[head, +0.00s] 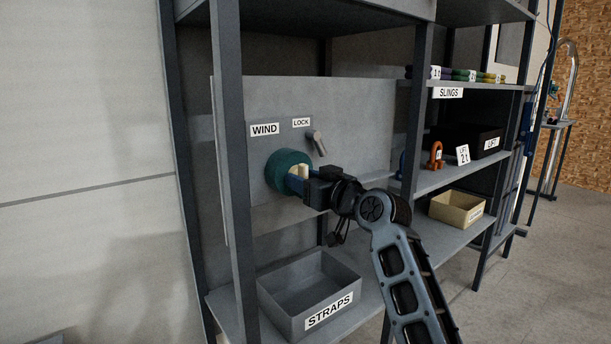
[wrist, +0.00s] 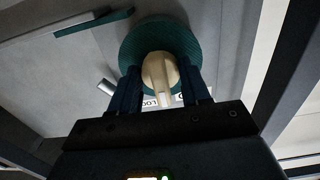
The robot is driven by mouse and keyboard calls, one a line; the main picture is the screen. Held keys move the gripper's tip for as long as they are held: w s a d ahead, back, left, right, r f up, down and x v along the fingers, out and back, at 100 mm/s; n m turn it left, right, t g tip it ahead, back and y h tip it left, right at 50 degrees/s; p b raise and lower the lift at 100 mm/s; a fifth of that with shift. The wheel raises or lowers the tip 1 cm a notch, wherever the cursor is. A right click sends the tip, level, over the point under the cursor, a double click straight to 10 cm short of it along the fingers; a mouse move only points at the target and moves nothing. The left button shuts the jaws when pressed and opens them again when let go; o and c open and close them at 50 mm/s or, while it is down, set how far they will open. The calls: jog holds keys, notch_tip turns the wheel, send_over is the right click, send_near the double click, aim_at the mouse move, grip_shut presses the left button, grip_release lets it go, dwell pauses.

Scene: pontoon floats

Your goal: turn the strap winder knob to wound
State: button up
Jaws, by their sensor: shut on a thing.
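The strap winder is a round green drum (head: 283,166) on a grey panel, under the WIND label (head: 264,129). A cream knob (wrist: 160,76) stands out from the middle of the drum. My gripper (head: 298,182) reaches the knob from the right in the head view and is shut on it. In the wrist view the two dark fingers of my gripper (wrist: 160,88) lie on either side of the knob, with the green drum (wrist: 153,35) behind. The knob's pointer part faces down in the wrist view. I cannot read any wound mark.
A grey lock lever (head: 318,143) stands out beside the LOCK label (head: 301,122), above my gripper. A grey STRAPS bin (head: 285,315) sits below. A rack post (head: 232,175) stands just left of the drum. An orange shackle (head: 435,155) and a yellow bin (head: 443,209) are to the right.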

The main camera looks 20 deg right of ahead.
jog(key=m+p, duration=0.2)
jog(key=m, duration=0.2)
jog(key=shift+m, duration=0.3)
jog(key=m+p, duration=0.3)
jog(key=m, duration=0.2)
jog(key=shift+a+m, duration=0.1)
jog(key=shift+m, duration=0.2)
jog(key=m+p, duration=0.3)
jog(key=m, duration=0.1)
jog(key=shift+r+m, duration=0.1)
jog(key=shift+m, duration=0.2)
jog(key=m+p, duration=0.3)
jog(key=m, duration=0.1)
jog(key=shift+s+p, duration=0.1)
jog(key=shift+p, duration=0.25)
jog(key=m+p, duration=0.1)
jog(key=m, duration=0.6)
jog(key=shift+m+p, duration=0.3)
jog(key=shift+p, duration=0.05)
jog(key=m, duration=0.3)
jog(key=shift+m, duration=2.3)
